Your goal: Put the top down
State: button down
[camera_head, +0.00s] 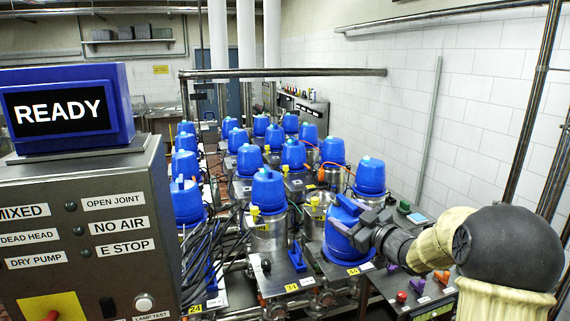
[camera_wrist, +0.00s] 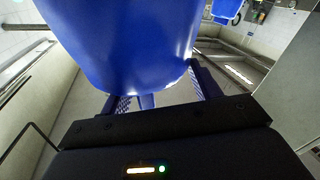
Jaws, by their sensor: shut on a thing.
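My gripper (camera_head: 352,222) is shut on a blue top (camera_head: 340,238) at the front right of the valve matrix. The top looks tilted in the head view, and my gripper covers part of it. It is over or beside the station with the yellow 44 tag (camera_head: 352,271). I cannot tell whether its lower edge touches anything. In the wrist view the blue top (camera_wrist: 125,45) fills the upper middle, between the two dark fingers (camera_wrist: 160,95). What lies under it is hidden there.
Rows of metal valve bodies with blue tops (camera_head: 268,190) stand close behind and left. A control box (camera_head: 90,235) with a READY screen (camera_head: 60,110) is at the left. A panel with coloured knobs (camera_head: 417,286) is below my arm. A tiled wall (camera_head: 410,110) bounds the right.

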notch_tip(320, 180, down, 18)
jog(key=d+b, duration=0.1)
jog(key=b, duration=0.2)
jog(key=s+f+m+t+h+b, duration=0.1)
jog(key=s+f, duration=0.4)
jog(key=f, duration=0.7)
jog(key=s+a+f+m+t+h+b, duration=0.1)
jog(key=s+f+m+h+b, duration=0.2)
jog(key=f, duration=1)
jog(key=s+f+m+t+h+b, duration=0.1)
jog(key=s+f+h+b, duration=0.3)
jog(key=f, duration=0.8)
jog(key=shift+s+a+f+m+h, duration=0.4)
jog(key=shift+s+m+h, duration=0.55)
jog(key=shift+s, duration=1.45)
